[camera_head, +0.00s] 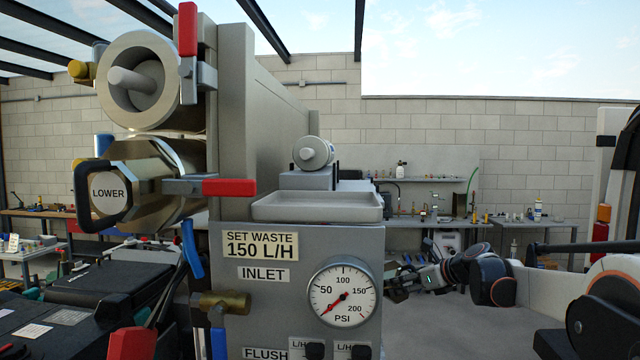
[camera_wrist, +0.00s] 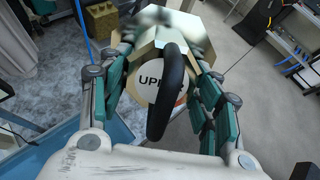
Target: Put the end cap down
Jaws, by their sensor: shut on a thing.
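The end cap (camera_wrist: 155,28) is a shiny metal, many-sided piece with a black loop handle and a white label that begins "UPP". In the wrist view it sits between the green-padded fingers of my gripper (camera_wrist: 163,62), which is shut on it. In the head view my gripper (camera_head: 402,284) is low, right of the gauge panel. The cap does not show there and seems hidden behind the panel. The upper tube (camera_head: 140,80) is open at its end, with a pale core inside. The lower cap (camera_head: 108,193), labelled "LOWER", is on the lower tube.
A shallow grey tray (camera_head: 317,207) on the panel top is empty. A pale cylinder (camera_head: 312,153) lies behind it. Red clamp handles (camera_head: 229,187) stick out beside the tubes. A pressure gauge (camera_head: 342,293) faces me. A workbench (camera_head: 540,222) stands at the back wall.

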